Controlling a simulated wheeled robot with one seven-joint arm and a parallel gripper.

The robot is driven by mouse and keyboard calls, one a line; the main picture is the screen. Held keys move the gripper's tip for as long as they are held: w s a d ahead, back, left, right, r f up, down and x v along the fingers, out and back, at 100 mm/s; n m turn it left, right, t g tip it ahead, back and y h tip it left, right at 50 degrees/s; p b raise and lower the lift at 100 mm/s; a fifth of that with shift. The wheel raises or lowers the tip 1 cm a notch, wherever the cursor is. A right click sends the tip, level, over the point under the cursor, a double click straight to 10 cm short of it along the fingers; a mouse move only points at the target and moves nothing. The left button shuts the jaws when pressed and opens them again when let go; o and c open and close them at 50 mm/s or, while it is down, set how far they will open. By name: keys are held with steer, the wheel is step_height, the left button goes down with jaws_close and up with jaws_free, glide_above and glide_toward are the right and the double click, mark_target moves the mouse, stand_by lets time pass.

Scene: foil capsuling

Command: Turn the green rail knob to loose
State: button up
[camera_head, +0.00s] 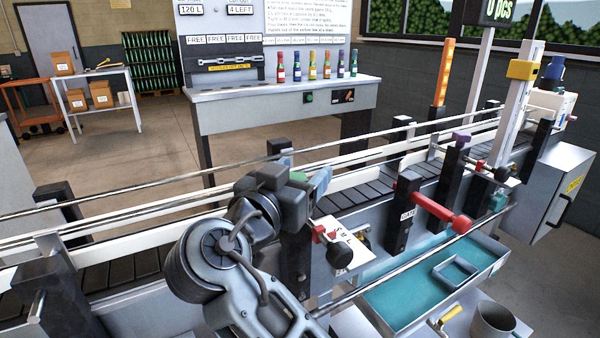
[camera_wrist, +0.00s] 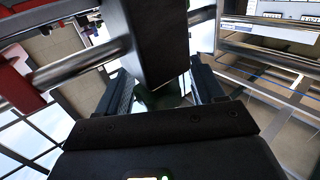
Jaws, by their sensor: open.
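The green knob (camera_head: 298,176) shows as a small green patch beside my gripper (camera_head: 314,180) in the head view; the rest of it is hidden behind the gripper. In the wrist view my gripper (camera_wrist: 165,88) has its two fingers apart. A dark green form (camera_wrist: 166,97), which looks like the knob, lies in the gap between them below a black post (camera_wrist: 158,40). I cannot tell whether either finger touches it. The knob's turn position cannot be read.
Guide rails (camera_head: 160,185) run along the conveyor (camera_head: 120,268) close to my gripper. A purple knob (camera_head: 461,138), a red gate handle (camera_head: 440,212) and a card marked S M L (camera_head: 343,234) are nearby. A teal tray (camera_head: 400,305) is at the front.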

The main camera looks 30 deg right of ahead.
steer(key=shift+c, duration=0.4)
steer(key=c, duration=0.9)
steer(key=shift+f+t+y, duration=0.1)
steer(key=shift+t+y, duration=0.2)
steer(key=shift+n+t+y+b, duration=0.5)
steer(key=shift+n+t, duration=0.1)
steer(key=shift+n, duration=0.2)
steer(key=n+t+y, duration=0.2)
steer(key=shift+w+a+t+y, duration=0.15)
steer(key=shift+t+y, duration=0.15)
steer(key=shift+y, duration=0.1)
steer(key=n+y, duration=0.1)
steer(key=n+t+y+p, duration=0.1)
steer(key=y, duration=0.1)
steer(key=n+t+y+p, duration=0.1)
steer(key=n+y, duration=0.1)
steer(key=shift+w+a+r, duration=0.15)
steer(key=shift+a+r, duration=0.1)
steer(key=shift+a+n+t+y+p, duration=0.1)
steer(key=shift+n+t+y+p, duration=0.35)
steer(key=shift+y, duration=0.35)
steer(key=shift+f+n+y, duration=0.1)
steer(key=shift+n+y, duration=0.15)
steer(key=shift+y, duration=0.05)
